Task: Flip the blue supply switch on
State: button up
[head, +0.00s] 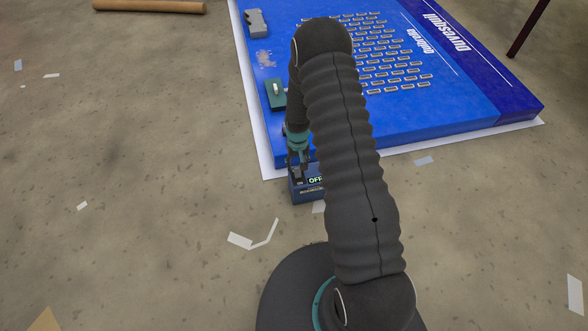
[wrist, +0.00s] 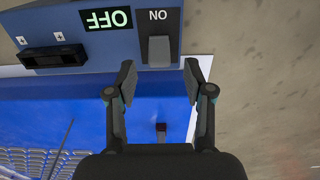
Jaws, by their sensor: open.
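The blue supply box (head: 308,195) sits on the floor at the near edge of the blue lightbox, partly hidden by my arm in the head view. In the wrist view the blue supply (wrist: 100,44) appears upside down, with a display reading "OFF" (wrist: 107,18). Beside the display is a dark plate marked "ON" with a grey switch lever (wrist: 159,51). My gripper (wrist: 160,76) is open and empty, its two fingertips apart on either side of the lever's line and short of it in the picture. In the head view my gripper (head: 298,162) is over the supply box.
The blue lightbox (head: 470,115) carries rows of small LED modules (head: 385,60), a green block (head: 275,93) and a grey piece (head: 257,23). A cardboard tube (head: 150,6) lies at the back left. Paper scraps litter the floor; the left floor is mostly open.

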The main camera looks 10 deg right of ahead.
aim_at(298, 168)
jog(key=shift+f, duration=1.65)
